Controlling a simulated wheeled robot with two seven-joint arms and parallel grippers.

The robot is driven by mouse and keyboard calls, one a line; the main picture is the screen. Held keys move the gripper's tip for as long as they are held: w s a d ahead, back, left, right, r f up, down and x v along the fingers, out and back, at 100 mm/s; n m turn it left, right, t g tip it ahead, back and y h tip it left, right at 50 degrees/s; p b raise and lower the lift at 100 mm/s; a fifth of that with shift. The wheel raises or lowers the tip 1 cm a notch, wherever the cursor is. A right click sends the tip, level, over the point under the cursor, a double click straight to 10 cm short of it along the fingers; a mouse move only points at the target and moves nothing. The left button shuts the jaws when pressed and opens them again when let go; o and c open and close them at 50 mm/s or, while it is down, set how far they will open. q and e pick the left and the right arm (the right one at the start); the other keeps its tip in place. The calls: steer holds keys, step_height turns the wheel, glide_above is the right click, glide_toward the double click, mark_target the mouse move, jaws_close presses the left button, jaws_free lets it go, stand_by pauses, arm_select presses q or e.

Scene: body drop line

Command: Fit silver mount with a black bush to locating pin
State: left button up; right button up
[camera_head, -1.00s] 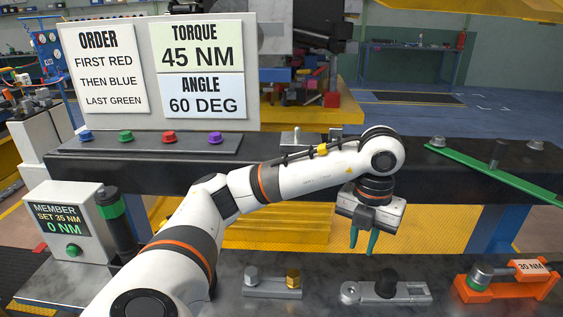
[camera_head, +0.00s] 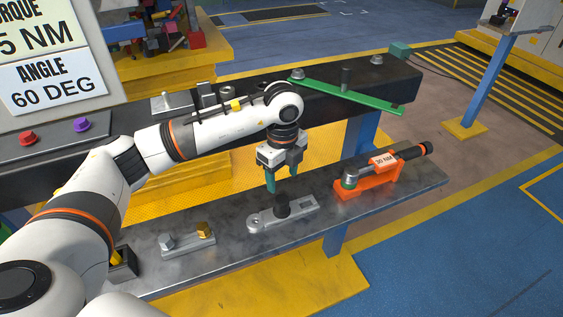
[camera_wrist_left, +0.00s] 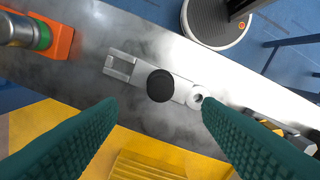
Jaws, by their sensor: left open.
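The silver mount (camera_head: 262,221) lies flat on the dark lower bench, its black bush (camera_head: 282,211) standing up from its middle. In the left wrist view the mount (camera_wrist_left: 122,66) and round bush (camera_wrist_left: 160,86) lie between and beyond my fingers. My left gripper (camera_head: 282,179) is open and empty, pointing down just above the bush. Its green fingers show wide apart in the wrist view (camera_wrist_left: 159,104).
An orange stand (camera_head: 368,188) with a torque wrench (camera_head: 404,156) is right of the mount. A silver bracket with bolts (camera_head: 188,244) is left of it. The green bar (camera_head: 375,99) lies across the beam (camera_head: 325,110). Bare bench separates the mount and bracket.

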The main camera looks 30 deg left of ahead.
mark_target(282, 199)
arm_select(q)
step_height(282, 199, down, 10)
steer(key=p, duration=0.3)
steer(key=shift+r+p, duration=0.1)
steer(key=shift+p, duration=0.3)
steer(key=shift+f, duration=0.7)
jaws_close()
steer(key=c, duration=0.8)
jaws_free()
steer(key=c, duration=0.5)
steer(key=shift+r+p, duration=1.9)
steer(key=shift+r, duration=0.65)
steer(key=shift+r+p, duration=0.55)
steer(key=shift+r, duration=0.5)
